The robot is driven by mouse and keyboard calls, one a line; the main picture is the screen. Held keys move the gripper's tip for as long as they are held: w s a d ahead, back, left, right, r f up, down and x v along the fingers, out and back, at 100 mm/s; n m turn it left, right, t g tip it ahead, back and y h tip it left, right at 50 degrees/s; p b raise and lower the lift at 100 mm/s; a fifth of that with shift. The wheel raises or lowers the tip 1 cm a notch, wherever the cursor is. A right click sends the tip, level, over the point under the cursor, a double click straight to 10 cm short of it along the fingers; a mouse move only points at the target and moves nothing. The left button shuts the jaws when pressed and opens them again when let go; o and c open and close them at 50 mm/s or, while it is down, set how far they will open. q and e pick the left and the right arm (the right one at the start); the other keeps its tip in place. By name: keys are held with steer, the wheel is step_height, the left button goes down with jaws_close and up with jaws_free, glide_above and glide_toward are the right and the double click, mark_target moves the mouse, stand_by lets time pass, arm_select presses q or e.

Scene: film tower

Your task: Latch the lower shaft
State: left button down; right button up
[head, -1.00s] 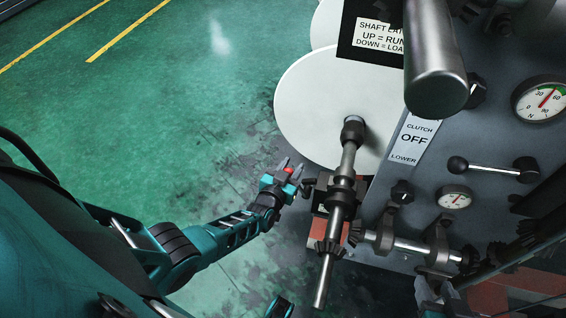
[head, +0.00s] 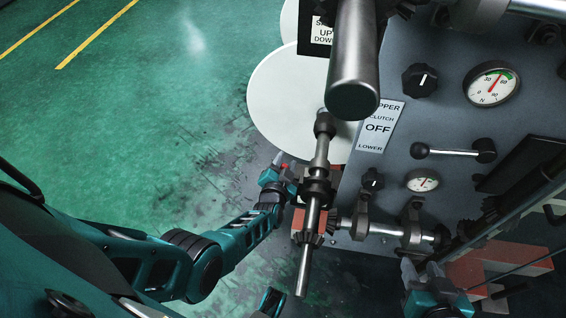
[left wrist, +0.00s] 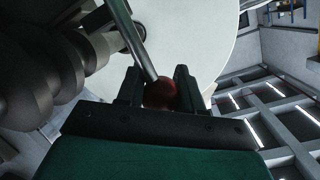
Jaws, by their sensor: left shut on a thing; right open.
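The lower shaft (head: 305,262) is a steel rod with dark collars and a bevel gear, running from a white disc (head: 290,100) toward me. My left gripper (head: 282,162) is beside it, to its left. In the left wrist view my left gripper (left wrist: 160,88) is shut on a red knob (left wrist: 160,95) on the end of a thin metal rod (left wrist: 138,45). A little red also shows between the fingers in the head view. The latch's seat behind the shaft is hidden. My right gripper (head: 424,272) is open and empty, low at the right.
A thick steel roller end (head: 353,85) juts out above the shaft. The grey panel (head: 425,110) carries a clutch label (head: 377,127), dials and a black-knobbed lever (head: 455,152). A horizontal gear shaft (head: 385,228) runs right of the lower shaft. Green floor at left is clear.

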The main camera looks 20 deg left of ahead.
arm_select(q)
steer(key=shift+s+f, duration=0.1)
steer(key=shift+f, duration=0.05)
steer(key=c, duration=1.1)
jaws_free()
steer(key=o, duration=0.4)
steer(key=shift+c, duration=0.2)
